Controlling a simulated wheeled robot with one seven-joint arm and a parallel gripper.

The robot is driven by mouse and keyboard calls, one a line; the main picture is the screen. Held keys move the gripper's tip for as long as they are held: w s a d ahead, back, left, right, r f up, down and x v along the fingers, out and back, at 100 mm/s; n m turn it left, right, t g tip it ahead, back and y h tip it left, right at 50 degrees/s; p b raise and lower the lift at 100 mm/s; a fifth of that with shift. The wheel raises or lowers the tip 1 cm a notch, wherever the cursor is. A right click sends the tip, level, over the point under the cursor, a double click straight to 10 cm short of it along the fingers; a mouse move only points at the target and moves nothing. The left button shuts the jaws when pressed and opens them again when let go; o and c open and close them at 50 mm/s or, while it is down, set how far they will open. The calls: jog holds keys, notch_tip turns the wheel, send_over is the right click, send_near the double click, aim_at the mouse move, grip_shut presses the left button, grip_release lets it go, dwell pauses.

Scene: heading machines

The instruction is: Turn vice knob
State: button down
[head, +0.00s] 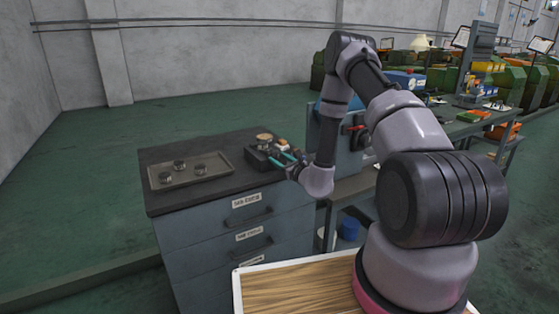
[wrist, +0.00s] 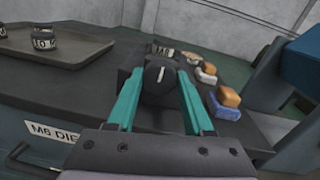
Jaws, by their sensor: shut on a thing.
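The vice knob (wrist: 158,82) is a dark round knob with a short white mark, near upright, on its face. It sits in the middle of the wrist view. My gripper (wrist: 160,90) has teal fingers on either side of the knob and is shut on it. In the head view my gripper (head: 285,160) reaches from the right to the dark vice (head: 257,160) on the cabinet top. The knob is too small and covered to make out there. A labelled dark piece (wrist: 163,50) shows just behind the knob.
A tray (head: 158,183) with several small dark dies stands left on the cabinet (head: 232,218). Tan and white-blue blocks (wrist: 227,97) lie right of the knob. A blue-grey machine (head: 345,150) stands close on the right. Bare cabinet top lies between tray and vice.

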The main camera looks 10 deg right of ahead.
jog(key=shift+m, duration=0.3)
jog(key=m, duration=0.4)
jog(key=shift+f+m+t, duration=0.1)
jog(key=shift+m+t, duration=0.2)
jog(key=shift+m, duration=0.1)
jog(key=m, duration=0.4)
jog(key=shift+m, duration=0.4)
jog(key=m, duration=0.4)
jog(key=shift+s+m+h, duration=0.1)
jog(key=shift+m+h, duration=0.3)
jog(key=shift+f+m, duration=0.1)
jog(key=shift+m, duration=2.3)
jog(key=shift+a, duration=0.1)
jog(key=shift+c, duration=1.4)
grip_release()
